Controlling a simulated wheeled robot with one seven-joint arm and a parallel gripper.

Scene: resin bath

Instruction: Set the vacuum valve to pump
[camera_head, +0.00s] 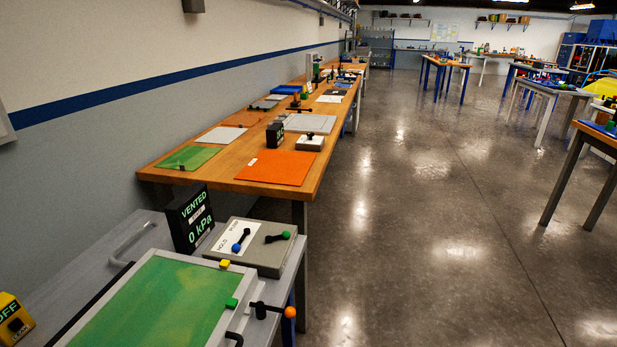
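A grey valve box (262,262) stands on the grey bench at the lower left. On its top, a lever with a blue knob (236,247) lies on a white plate with the words HOLD and PUMP. The blue knob end is toward the lower left, near HOLD; PUMP is by the upper part of the plate. A second lever with a green knob (286,235) points right; I cannot read a label for it. A black display (190,218) behind the box reads VENTED and 0 kPa. My gripper is not in view.
A framed green panel (155,305) lies in front of the box, with an orange-knobbed lever (289,312) at its right corner. A yellow OFF switch box (12,318) is at far left. A wooden bench (245,160) runs behind. The floor (430,230) to the right is clear.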

